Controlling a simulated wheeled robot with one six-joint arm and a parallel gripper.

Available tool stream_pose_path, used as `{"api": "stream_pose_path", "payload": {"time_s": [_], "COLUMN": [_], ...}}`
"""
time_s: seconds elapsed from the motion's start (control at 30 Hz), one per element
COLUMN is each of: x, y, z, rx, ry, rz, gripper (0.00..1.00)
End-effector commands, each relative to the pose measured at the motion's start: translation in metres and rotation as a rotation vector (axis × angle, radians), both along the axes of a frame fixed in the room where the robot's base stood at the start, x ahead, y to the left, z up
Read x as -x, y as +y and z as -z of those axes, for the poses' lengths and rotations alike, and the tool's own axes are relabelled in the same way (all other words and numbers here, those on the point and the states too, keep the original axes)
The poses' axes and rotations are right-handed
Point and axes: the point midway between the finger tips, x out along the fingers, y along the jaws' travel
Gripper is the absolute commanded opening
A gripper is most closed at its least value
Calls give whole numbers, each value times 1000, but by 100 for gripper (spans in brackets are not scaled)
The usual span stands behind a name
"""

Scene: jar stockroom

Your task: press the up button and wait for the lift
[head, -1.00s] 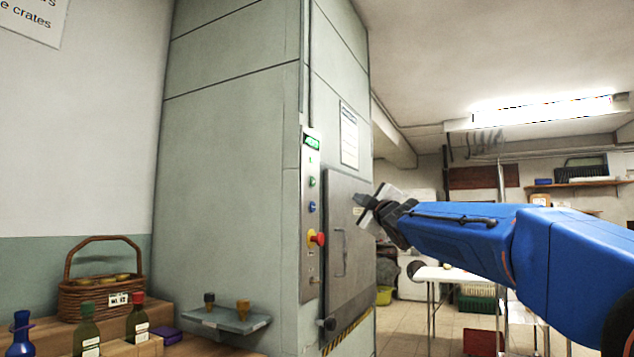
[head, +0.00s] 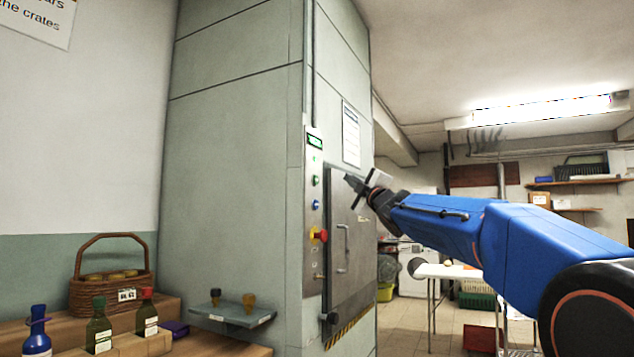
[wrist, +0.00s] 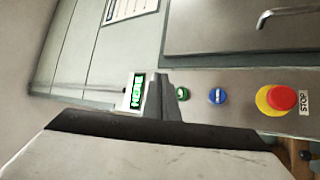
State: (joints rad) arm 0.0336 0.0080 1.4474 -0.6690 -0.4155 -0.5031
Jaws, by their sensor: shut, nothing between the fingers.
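The lift's control panel (head: 313,220) is a tall metal strip on the grey lift shaft (head: 235,180). From top to bottom it carries a lit green display (head: 314,141), a green button (head: 315,180), a blue button (head: 315,205) and a red stop knob (head: 319,235) on yellow. The wrist view shows them sideways: display (wrist: 136,92), green button (wrist: 182,94) partly hidden by my fingers, blue button (wrist: 217,96), stop knob (wrist: 282,98). The display seems to read "HERE". My gripper (head: 350,181) is shut and empty, right of the panel; I cannot tell whether it touches anything.
The lift's grey door (head: 347,240) with its handle is closed, right of the panel. A small shelf (head: 232,313) with two jars juts from the shaft. A basket (head: 110,290) and bottles stand on wooden steps at left. A white table (head: 447,271) stands behind.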

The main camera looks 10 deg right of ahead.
Motion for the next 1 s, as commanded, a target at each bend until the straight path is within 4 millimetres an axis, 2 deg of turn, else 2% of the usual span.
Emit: {"api": "stream_pose_path", "payload": {"time_s": [0.5, 0.7, 1.0], "x": [-36, -43, -45], "y": [49, 60, 62], "z": [1, 0, 1], "rx": [0, 0, 1], "ry": [2, 1, 2], "rz": [-1, -2, -1], "gripper": [0, 0, 0]}}
